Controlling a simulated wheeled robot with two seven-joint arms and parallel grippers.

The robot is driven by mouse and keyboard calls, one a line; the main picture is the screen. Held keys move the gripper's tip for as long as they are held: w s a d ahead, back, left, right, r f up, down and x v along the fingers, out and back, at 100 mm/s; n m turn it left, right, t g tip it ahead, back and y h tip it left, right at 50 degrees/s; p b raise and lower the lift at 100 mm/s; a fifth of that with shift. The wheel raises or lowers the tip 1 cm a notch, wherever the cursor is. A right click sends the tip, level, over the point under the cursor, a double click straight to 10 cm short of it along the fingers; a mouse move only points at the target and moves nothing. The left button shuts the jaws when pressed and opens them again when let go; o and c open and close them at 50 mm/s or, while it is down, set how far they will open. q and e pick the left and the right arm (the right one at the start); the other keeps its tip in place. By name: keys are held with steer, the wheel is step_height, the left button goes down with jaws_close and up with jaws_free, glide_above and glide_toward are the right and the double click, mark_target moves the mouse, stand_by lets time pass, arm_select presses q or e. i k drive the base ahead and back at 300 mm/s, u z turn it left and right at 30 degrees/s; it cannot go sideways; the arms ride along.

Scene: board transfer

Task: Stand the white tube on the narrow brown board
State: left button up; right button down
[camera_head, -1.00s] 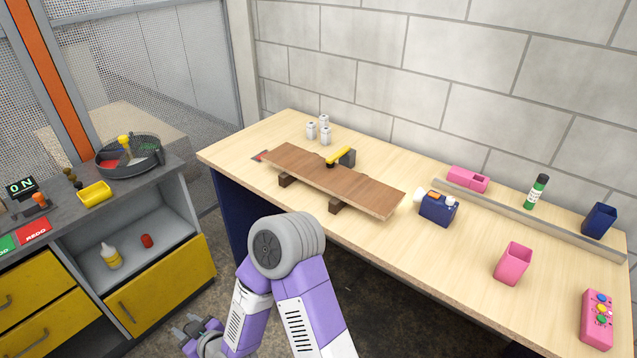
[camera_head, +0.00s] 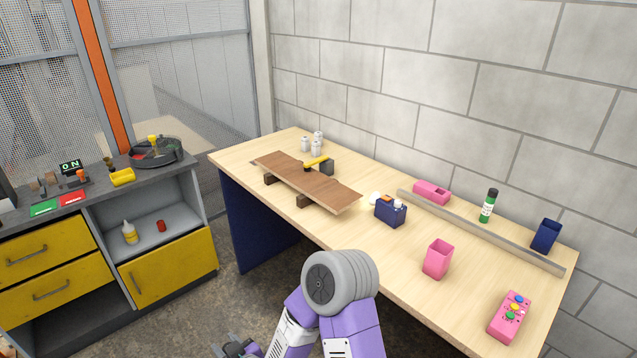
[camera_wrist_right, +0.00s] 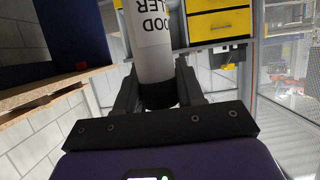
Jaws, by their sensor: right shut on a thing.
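The white tube (camera_wrist_right: 152,40) shows in the right wrist view with dark print and a black end. My right gripper (camera_wrist_right: 157,88) is shut on it near the black end; the tube's far end is cut off by the frame. In the head view my right gripper (camera_head: 236,347) is low at the bottom edge, in front of and below the table, and I cannot make out the tube there. The narrow brown board (camera_head: 315,186) lies across two dark blocks on the table, well apart from the gripper. My left gripper is not in view.
A yellow-handled hammer (camera_head: 318,162) lies at the board's far edge. White canisters (camera_head: 316,148) stand behind it. A blue device (camera_head: 390,211) is right of the board. Pink bin (camera_head: 438,260) and green bottle (camera_head: 488,206) stand further right. The table (camera_head: 300,235) is bare before the board.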

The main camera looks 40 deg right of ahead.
mark_target(338, 196)
steer(key=z, duration=1.3)
